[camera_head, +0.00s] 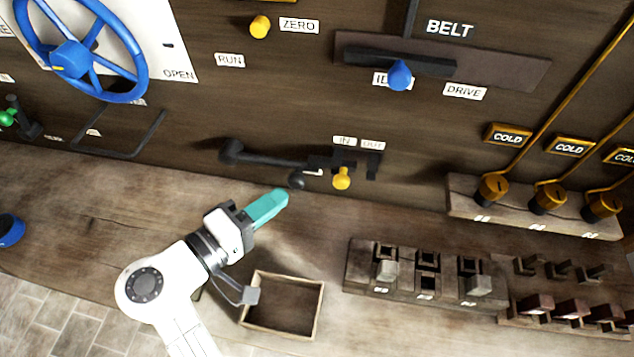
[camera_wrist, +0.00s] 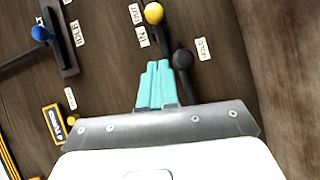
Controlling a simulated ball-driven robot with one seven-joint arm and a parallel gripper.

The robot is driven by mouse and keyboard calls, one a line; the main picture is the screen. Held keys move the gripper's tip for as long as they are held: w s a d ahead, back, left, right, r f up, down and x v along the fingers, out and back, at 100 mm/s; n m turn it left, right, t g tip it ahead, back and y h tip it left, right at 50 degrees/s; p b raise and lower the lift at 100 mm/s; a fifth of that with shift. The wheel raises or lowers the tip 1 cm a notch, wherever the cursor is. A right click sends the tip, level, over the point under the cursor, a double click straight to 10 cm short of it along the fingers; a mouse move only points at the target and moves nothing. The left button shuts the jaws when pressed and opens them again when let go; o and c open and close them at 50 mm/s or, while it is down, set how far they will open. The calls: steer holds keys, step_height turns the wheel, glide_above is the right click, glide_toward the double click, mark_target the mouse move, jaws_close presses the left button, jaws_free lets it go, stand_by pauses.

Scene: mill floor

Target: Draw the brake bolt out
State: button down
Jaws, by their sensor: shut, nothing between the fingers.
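The brake bolt shows as a dark bar in brackets on the wall panel, with a yellow knob (camera_head: 341,178) under the labels "IN" (camera_head: 344,141) and "OUT" (camera_head: 372,144). The yellow knob is also at the top of the wrist view (camera_wrist: 153,13). A dark lever (camera_head: 262,156) with a black ball end (camera_head: 296,181) lies just left of the bolt; the ball (camera_wrist: 182,59) sits close past my fingertips in the wrist view. My gripper (camera_head: 284,194) has teal fingers, shut and empty. It is below and left of the yellow knob, apart from it.
An open wooden box (camera_head: 321,305) stands on the bench below my gripper. A rack of dark blocks (camera_head: 350,278) lies to its right. A blue handwheel (camera_head: 139,62), a blue-knobbed belt lever (camera_head: 399,75) and valves marked "COLD" (camera_head: 548,199) are around the panel.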

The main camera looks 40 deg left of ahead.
steer(key=w+d+f+p, duration=0.1)
steer(key=w+d+p, duration=0.1)
steer(key=w, duration=0.5)
steer(key=shift+w+d, duration=0.25)
steer(key=shift+d, duration=0.25)
steer(key=shift+f, duration=0.1)
steer(key=shift+w+d+p, duration=0.15)
steer(key=shift+w+d, duration=0.25)
steer(key=shift+d, duration=0.25)
steer(key=shift+w+d+p, duration=0.15)
steer(key=shift+w+d, duration=0.25)
steer(key=shift+d, duration=0.3)
steer(key=shift+w+d+p, duration=0.15)
steer(key=shift+w+d, duration=0.25)
steer(key=shift+d, duration=0.25)
